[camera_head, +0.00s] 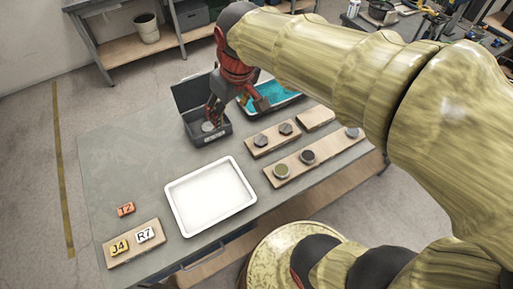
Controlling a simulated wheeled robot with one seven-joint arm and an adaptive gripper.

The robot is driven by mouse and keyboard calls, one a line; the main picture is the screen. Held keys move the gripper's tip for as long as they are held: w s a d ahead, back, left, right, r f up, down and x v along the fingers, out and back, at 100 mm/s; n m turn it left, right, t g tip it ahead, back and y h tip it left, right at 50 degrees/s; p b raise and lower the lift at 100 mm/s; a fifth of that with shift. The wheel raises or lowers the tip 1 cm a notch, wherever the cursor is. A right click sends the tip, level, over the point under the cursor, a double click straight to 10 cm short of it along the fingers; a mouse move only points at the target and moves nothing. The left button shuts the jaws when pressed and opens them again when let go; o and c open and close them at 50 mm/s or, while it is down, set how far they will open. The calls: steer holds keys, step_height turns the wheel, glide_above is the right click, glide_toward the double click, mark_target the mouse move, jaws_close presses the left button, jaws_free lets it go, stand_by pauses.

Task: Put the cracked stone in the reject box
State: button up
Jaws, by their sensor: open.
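A dark grey box (222,137) with a raised lid and a small label on its front stands at the back of the table. A round grey disc (208,126) lies inside it; I cannot tell whether it is cracked. My gripper (237,109) is open, its fingers spread, with one over the box and the other toward the blue tray. Dark stone-like discs (260,140) and (286,129) sit on a short wooden board. An olive disc (282,171), a dark disc (308,157) and a grey disc (352,133) sit on a longer board. No crack is readable.
A white tray (210,197) lies mid-table. A blue-filled tray (273,91) is behind my gripper. An orange tile (126,209) lies near a board with a yellow tile (119,248) and a white tile (146,236). The table's left back area is clear.

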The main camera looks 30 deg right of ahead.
steer(key=s+f+m+t, duration=0.1)
steer(key=s+m, duration=0.1)
steer(key=s, duration=1.1)
steer(key=shift+f+m+t, duration=0.3)
steer(key=shift+f, duration=0.05)
steer(key=shift+s, duration=0.1)
